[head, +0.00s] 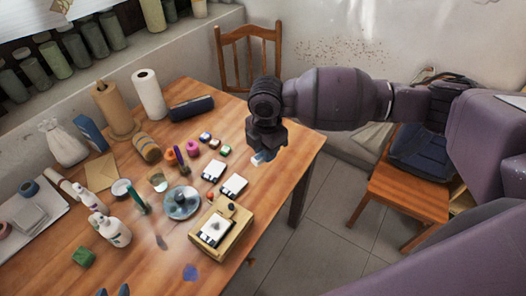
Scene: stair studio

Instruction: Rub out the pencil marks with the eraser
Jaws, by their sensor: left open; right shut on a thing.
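My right gripper (266,148) points down over the right part of the table and is shut on a small white-and-blue block (259,159), which looks like the eraser; the gripper partly hides it. A white card with a dark grey mark (215,229) lies in a wooden tray (236,236) near the table's front right, nearer to me than the gripper and apart from it. The mark looks like pencil, but its detail is too small to tell.
Chairs (405,180) stand beyond.

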